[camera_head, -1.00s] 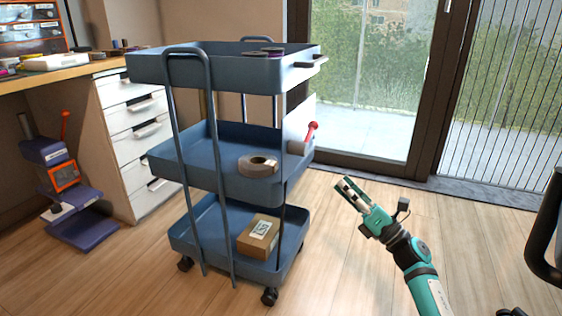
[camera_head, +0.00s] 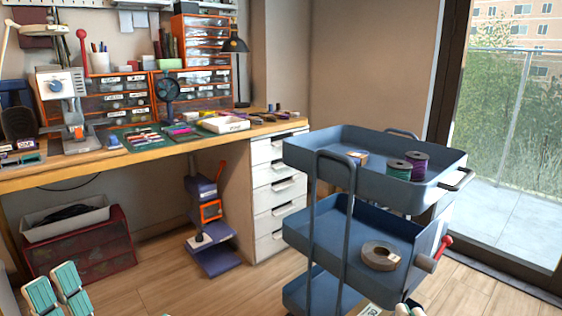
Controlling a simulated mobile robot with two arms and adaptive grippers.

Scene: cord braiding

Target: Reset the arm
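My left gripper (camera_head: 57,288) shows at the bottom left corner as two teal fingers with a gap between them and nothing held there. It is in front of the desk, well away from the cart. Only the pale tip of my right gripper (camera_head: 405,309) shows at the bottom edge, in front of the blue cart's lower part. The rest of the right arm is out of view, so its opening cannot be made out.
A three-tier blue cart (camera_head: 300,158) holds a teal spool (camera_head: 398,170), a purple spool (camera_head: 416,160) and a brown tape roll (camera_head: 380,256). A wooden desk (camera_head: 110,163) with drawers stands behind at left. Open floor (camera_head: 160,282) lies between.

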